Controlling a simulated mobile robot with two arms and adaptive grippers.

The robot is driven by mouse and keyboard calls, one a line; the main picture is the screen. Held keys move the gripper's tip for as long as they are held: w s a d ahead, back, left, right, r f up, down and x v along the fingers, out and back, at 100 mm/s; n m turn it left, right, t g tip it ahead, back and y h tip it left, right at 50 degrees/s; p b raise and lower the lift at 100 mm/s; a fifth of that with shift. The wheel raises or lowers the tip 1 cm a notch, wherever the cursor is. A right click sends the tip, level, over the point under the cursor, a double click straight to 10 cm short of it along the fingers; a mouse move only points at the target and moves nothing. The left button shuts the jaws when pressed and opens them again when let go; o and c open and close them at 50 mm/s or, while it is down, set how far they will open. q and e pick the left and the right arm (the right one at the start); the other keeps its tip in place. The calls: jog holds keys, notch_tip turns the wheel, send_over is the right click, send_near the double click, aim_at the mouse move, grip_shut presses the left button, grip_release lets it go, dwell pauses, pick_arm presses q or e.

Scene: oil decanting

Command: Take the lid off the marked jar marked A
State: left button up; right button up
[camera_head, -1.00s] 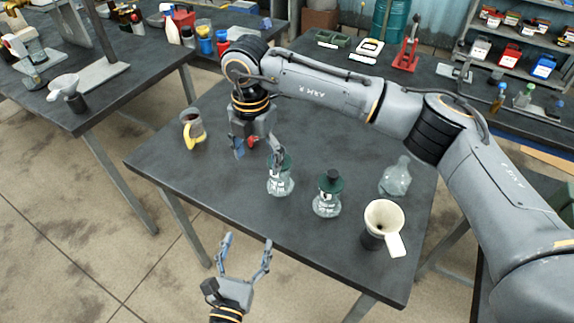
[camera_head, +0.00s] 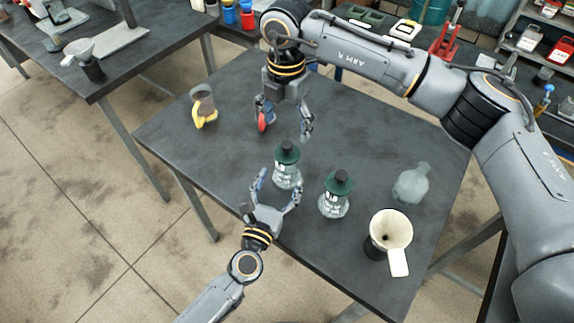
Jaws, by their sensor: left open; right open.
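Two glass jars with dark green lids stand upright on the dark table. The left jar (camera_head: 287,175) has its lid (camera_head: 286,151) on, and the right jar (camera_head: 333,205) has its lid (camera_head: 340,181) on. Both have white markings too small to read, so I cannot tell which is A. My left gripper (camera_head: 280,180) is open at the near side of the left jar, with its fingers spread to either side of the jar's lower part; contact is unclear. My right gripper (camera_head: 284,127) is open and empty above the table, behind the left jar. A red patch shows at its left finger.
A cream funnel (camera_head: 391,227) in a dark holder and a clear flask (camera_head: 411,184) stand to the right. A cup with a yellow part (camera_head: 203,106) stands at the left. The table (camera_head: 215,155) between cup and jars is clear.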

aim_at(284, 173)
pick_arm(q)
jog(key=x, duration=0.4)
jog(key=shift+w+d, duration=0.2)
jog(key=shift+w, duration=0.1)
pick_arm(e)
jog(key=shift+w+d, duration=0.15)
pick_arm(q)
jog(key=shift+w+d, duration=0.1)
jog(key=shift+w, duration=0.5)
jog(key=shift+d, duration=0.1)
jog(key=shift+c, duration=0.3)
